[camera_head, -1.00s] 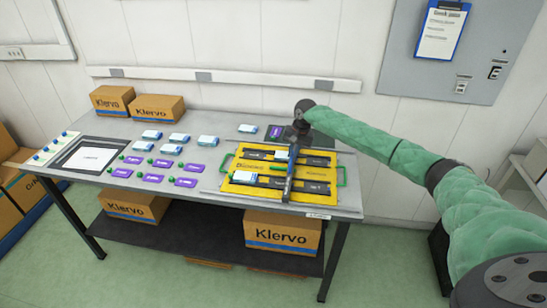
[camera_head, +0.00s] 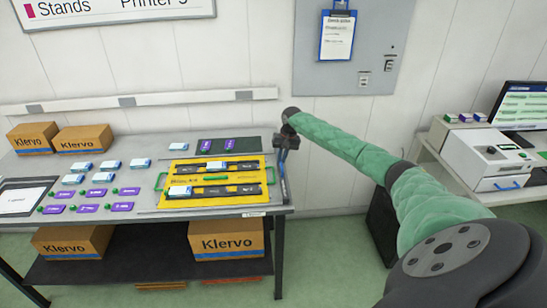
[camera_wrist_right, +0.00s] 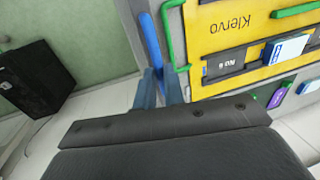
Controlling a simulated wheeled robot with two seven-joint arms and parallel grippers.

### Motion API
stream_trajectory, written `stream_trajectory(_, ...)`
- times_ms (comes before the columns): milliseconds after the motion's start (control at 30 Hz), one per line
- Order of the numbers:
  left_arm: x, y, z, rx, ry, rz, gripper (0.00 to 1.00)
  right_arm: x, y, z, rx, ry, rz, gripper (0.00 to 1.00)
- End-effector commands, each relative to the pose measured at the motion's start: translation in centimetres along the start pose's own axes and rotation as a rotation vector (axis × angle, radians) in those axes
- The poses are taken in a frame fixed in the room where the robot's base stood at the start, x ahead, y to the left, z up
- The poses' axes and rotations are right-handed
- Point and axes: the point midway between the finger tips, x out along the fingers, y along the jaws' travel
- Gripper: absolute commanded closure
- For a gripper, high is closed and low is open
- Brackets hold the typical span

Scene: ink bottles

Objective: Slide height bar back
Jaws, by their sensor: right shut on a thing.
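In the right wrist view, the bar's blue part (camera_wrist_right: 150,38) runs up from between the two fingers (camera_wrist_right: 159,88), beside the yellow board. The yellow board holds dark strips with white-and-blue boxes (camera_head: 181,190) on them, and green handles at its ends. My left gripper is out of view.
White-and-blue boxes and purple cards (camera_head: 122,206) lie on the table left of the board. A dark mat (camera_head: 217,146) lies behind it. Klervo cartons (camera_head: 84,139) stand at the back left. A bench with a white machine (camera_head: 486,160) and monitor is at the right.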

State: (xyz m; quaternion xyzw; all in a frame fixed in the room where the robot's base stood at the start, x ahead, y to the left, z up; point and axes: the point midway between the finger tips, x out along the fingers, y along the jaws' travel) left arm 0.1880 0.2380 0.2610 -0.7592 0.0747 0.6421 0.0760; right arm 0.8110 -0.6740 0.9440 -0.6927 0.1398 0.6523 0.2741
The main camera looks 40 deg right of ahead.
Motion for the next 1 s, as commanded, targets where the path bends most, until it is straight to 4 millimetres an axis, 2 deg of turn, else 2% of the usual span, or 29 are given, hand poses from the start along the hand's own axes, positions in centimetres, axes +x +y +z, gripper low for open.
stream_trajectory(400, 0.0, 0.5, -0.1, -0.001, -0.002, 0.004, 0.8, -0.2, 0.6, -0.1, 0.002, 0.001, 0.004, 1.0)
stream_trajectory(433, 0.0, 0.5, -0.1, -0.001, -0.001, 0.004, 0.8, -0.2, 0.7, -0.1, 0.002, 0.001, 0.005, 0.86)
stream_trajectory(533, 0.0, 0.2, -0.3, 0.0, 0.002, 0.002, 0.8, -0.2, 0.6, -0.1, 0.002, 0.001, 0.005, 0.67)
stream_trajectory(833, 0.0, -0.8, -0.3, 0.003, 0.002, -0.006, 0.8, -0.2, 0.5, 0.0, 0.001, 0.001, 0.003, 0.67)
stream_trajectory(1000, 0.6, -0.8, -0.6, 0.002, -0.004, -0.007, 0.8, -1.4, 0.5, -0.1, -0.001, 0.003, 0.001, 0.67)
